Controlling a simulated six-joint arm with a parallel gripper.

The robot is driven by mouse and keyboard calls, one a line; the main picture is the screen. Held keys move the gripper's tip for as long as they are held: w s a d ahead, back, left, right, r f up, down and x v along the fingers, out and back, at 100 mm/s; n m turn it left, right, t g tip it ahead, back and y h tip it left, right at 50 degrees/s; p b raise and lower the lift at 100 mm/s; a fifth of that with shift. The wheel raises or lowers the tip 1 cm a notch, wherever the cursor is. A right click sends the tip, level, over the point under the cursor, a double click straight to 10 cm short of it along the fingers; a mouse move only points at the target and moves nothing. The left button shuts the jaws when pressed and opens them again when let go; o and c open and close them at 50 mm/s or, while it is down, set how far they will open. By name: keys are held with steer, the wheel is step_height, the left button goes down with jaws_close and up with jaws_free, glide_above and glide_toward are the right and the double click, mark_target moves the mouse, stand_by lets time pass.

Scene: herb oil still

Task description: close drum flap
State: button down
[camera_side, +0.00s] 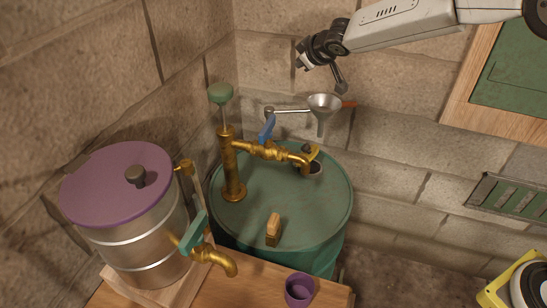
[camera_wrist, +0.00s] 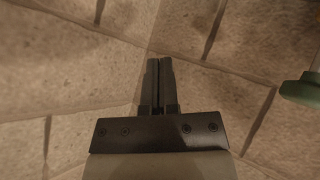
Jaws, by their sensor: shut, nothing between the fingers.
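The green drum (camera_side: 275,220) stands in the middle of the side view. At the right of its lid is a dark round opening (camera_side: 315,170). A small yellow flap (camera_side: 314,152) stands raised at the back of this opening, partly hidden by the end of the brass spout (camera_side: 290,156). My gripper is high above and behind the drum near the wall in the side view, well apart from the flap. In the wrist view my gripper (camera_wrist: 159,62) has its two fingers together with nothing between them. The flap does not show in the wrist view.
A brass pump with a green knob (camera_side: 220,93) and blue lever (camera_side: 267,128) rises from the lid. A metal funnel (camera_side: 323,103) hangs between my gripper and the flap. A wooden block (camera_side: 273,229) sits on the lid; a purple-lidded still (camera_side: 117,185) stands left.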

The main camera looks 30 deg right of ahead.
steer(key=s+d+f+n+g+y, duration=0.2)
steer(key=s+d+n+y, duration=0.15)
steer(key=d+y, duration=0.5)
glide_toward(307, 145)
step_height(307, 145, up, 3)
steer(key=w+a, duration=0.2)
steer(key=shift+d+r+t+y, duration=0.1)
steer(key=shift+r+t+y, duration=0.05)
steer(key=shift+t+y, duration=0.2)
steer(key=shift+w, duration=0.1)
steer(key=shift+w+a+f, duration=0.7)
steer(key=shift+f, duration=0.5)
steer(key=shift+w+a+f, duration=0.65)
steer(key=shift+a+f, duration=0.1)
steer(key=shift+f, duration=0.45)
steer(key=shift+w+a+f, duration=0.7)
steer(key=shift+f, duration=0.5)
